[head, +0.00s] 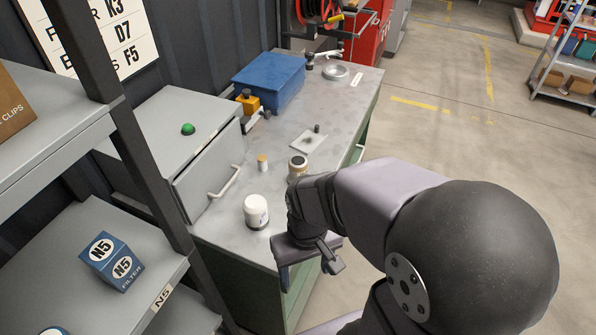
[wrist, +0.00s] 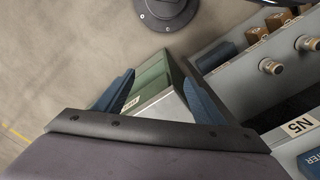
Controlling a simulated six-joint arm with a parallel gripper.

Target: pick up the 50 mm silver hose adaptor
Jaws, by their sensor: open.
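My gripper (head: 308,268) is at the front edge of the grey workbench in the head view, empty. In the wrist view its two blue fingers (wrist: 160,92) stand wide apart, with the green bench side beyond them. Two short, round silvery fittings (wrist: 270,66) (wrist: 308,43) stand on a grey shelf at the right of the wrist view, well away from my fingers. They look like hose adaptors, but I cannot read any size on them. I cannot pick out a hose adaptor for certain in the head view.
A shelf rack (head: 150,165) stands at the left. Open floor (head: 440,150) lies right.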

